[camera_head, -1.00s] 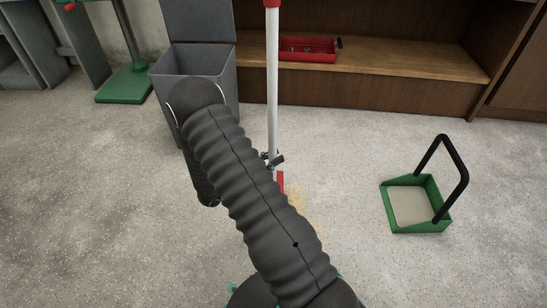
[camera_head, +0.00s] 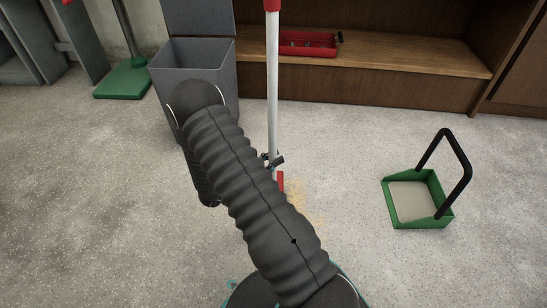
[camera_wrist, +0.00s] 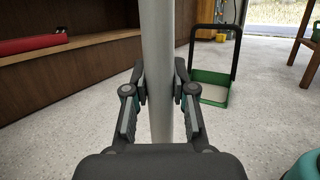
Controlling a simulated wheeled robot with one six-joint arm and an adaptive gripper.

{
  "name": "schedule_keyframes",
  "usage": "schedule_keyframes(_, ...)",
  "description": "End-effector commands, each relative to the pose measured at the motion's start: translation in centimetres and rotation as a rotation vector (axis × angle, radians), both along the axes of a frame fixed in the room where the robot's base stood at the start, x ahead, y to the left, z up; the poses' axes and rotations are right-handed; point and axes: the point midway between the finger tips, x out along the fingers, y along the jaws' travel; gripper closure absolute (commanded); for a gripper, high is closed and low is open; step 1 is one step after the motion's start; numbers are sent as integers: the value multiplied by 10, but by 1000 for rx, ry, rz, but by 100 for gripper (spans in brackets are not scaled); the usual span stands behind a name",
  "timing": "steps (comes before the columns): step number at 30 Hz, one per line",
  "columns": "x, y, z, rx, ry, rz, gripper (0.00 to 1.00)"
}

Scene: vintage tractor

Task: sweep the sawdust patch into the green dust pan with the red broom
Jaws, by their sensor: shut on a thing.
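The red broom's pale handle (camera_head: 272,90) stands upright, with a red top and a bit of its red head (camera_head: 280,181) showing low beside my arm. My gripper (camera_head: 272,160) is shut on the handle. In the wrist view my gripper (camera_wrist: 161,85) has a finger on each side of the handle (camera_wrist: 157,45). The yellowish sawdust patch (camera_head: 306,203) lies on the floor just right of the broom head, partly hidden by my arm. The green dust pan (camera_head: 420,221) with a black hoop handle sits on the floor to the right; it also shows in the wrist view (camera_wrist: 212,76).
A grey open bin (camera_head: 195,62) stands behind my arm. A wooden cabinet (camera_head: 385,90) with a red tray (camera_head: 308,44) on its ledge lines the back. A green-based stand (camera_head: 124,81) is at the upper left. The floor between the sawdust and the pan is clear.

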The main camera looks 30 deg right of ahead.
Motion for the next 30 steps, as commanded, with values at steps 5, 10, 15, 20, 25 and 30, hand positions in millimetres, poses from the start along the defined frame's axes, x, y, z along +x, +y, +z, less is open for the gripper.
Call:
schedule_keyframes(5, 0, 0, -6, -1, -1, 0, 100)
schedule_keyframes(10, 0, 0, -12, -1, -1, 0, 100)
schedule_keyframes(15, 0, 0, -17, -1, -1, 0, 100)
schedule_keyframes(20, -1, -3, -15, -1, 0, -1, 100)
schedule_keyframes(25, -9, -16, -13, -1, 1, -2, 100)
schedule_keyframes(30, -19, -33, -11, -1, 1, -2, 100)
